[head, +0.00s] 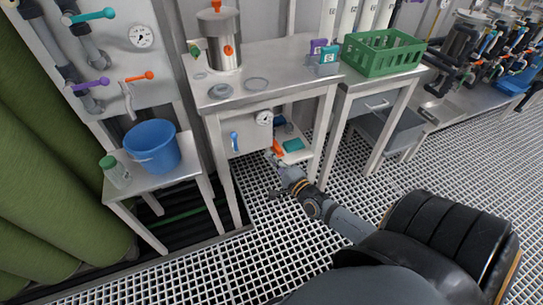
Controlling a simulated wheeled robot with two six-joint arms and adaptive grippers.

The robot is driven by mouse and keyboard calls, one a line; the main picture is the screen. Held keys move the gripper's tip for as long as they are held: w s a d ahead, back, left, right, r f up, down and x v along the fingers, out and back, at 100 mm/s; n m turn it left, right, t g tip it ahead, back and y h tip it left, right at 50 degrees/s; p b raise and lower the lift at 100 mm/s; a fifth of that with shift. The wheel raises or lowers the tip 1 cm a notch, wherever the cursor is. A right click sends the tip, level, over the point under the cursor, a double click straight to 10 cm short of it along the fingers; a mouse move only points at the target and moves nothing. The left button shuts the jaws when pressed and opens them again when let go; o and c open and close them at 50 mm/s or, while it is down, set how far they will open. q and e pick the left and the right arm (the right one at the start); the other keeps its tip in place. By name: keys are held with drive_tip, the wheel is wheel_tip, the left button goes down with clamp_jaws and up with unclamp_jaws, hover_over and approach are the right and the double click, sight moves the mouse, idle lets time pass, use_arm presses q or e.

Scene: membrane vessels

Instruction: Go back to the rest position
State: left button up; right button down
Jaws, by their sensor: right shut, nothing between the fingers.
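My right arm comes in from the lower right and reaches up and left, low in front of the steel table (300,68). My right gripper (271,156) is at the far end of that arm, below the tabletop, close to an orange item (278,147) by the table's lower shelf. It is small in the picture; its fingers look shut, with nothing seen between them. I cannot tell whether it touches the orange item. My left gripper and left arm are out of view.
A gauge panel (243,140) with a blue handle and a teal item (293,145) are under the steel table. A blue bucket (152,147) and a bottle (115,172) stand on the left table. A green crate (383,52) is at right. Open grating floor (440,165) lies right.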

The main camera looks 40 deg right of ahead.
drive_tip(key=shift+d, duration=0.1)
drive_tip(key=s+a+f+n+g, duration=0.1)
drive_tip(key=s+f+n+g, duration=0.3)
drive_tip(key=f, duration=0.8)
drive_tip(key=s+f+n+g, duration=0.3)
drive_tip(key=s+f+n, duration=0.15)
drive_tip(key=f, duration=0.65)
drive_tip(key=s+a+f+n+g, duration=0.3)
drive_tip(key=s+f+n+g, duration=0.3)
drive_tip(key=s+f, duration=0.6)
drive_tip(key=s+a+f+n+g, duration=0.3)
drive_tip(key=s+f+n+g, duration=0.15)
drive_tip(key=s+f, duration=0.4)
use_arm(q)
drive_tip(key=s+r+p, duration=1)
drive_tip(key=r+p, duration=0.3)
drive_tip(key=p, duration=0.6)
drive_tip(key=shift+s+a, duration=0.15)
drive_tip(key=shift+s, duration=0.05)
use_arm(e)
drive_tip(key=s+d+r, duration=0.1)
drive_tip(key=s+r, duration=1)
drive_tip(key=r, duration=0.4)
drive_tip(key=shift+h, duration=0.4)
